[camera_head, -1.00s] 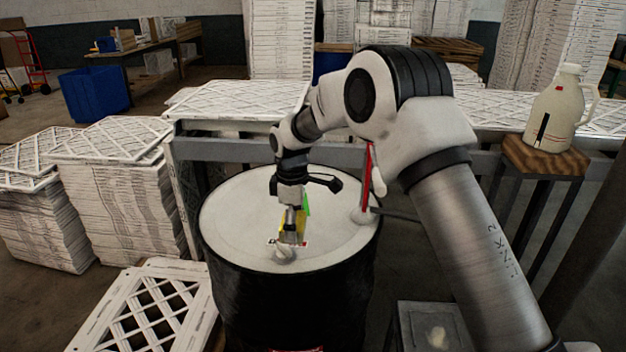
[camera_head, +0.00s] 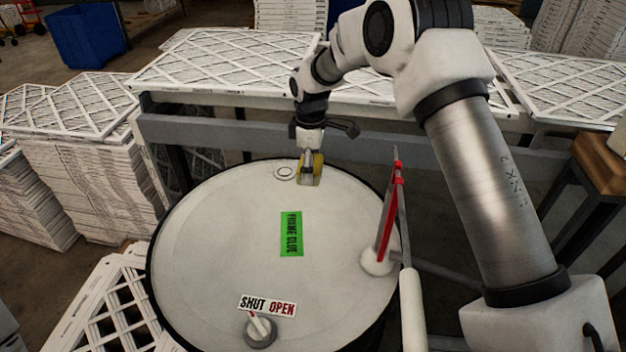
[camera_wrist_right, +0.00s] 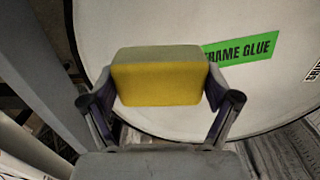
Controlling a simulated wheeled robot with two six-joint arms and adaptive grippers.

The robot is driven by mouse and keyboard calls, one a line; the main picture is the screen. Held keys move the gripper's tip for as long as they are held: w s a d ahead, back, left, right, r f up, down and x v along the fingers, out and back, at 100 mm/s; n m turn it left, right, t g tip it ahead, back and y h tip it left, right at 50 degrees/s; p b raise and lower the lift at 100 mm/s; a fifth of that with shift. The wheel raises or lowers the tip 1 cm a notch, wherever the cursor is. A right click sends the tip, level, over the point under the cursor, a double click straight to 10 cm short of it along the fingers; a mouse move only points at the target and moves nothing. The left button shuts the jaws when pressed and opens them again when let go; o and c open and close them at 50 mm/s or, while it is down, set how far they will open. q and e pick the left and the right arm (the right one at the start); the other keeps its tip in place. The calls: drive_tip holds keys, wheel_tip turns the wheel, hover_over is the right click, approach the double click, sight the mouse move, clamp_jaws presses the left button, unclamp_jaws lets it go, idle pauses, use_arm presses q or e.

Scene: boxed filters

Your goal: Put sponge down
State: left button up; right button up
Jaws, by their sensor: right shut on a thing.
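The yellow sponge (camera_head: 318,167) with a grey-green face is at the far edge of the drum top (camera_head: 220,230). It also shows in the right wrist view (camera_wrist_right: 160,84). My right gripper (camera_head: 311,172) is shut on the sponge, with one finger on each side of it in the right wrist view (camera_wrist_right: 160,100). I cannot tell whether the sponge touches the drum top. My left gripper is not in view.
The drum top bears a green FRAME GLUE label (camera_head: 291,234), a SHUT/OPEN label (camera_head: 267,306) and a knob (camera_head: 260,330). A red-edged upright tool (camera_head: 388,225) stands at its right. Filter stacks (camera_head: 90,165) stand left.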

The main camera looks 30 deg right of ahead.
sight(312, 196)
drive_tip(key=f, duration=0.3)
drive_tip(key=f+p, duration=0.1)
drive_tip(key=f, duration=0.3)
drive_tip(key=shift+d, duration=0.2)
drive_tip(key=shift+a+r, duration=0.1)
drive_tip(key=shift+s, duration=0.1)
drive_tip(key=o, duration=0.8)
drive_tip(key=shift+f, duration=0.2)
drive_tip(key=shift+r, duration=0.6)
wheel_tip(312, 196, up, 11)
drive_tip(key=shift+r+b, duration=0.1)
drive_tip(key=shift+b, duration=0.95)
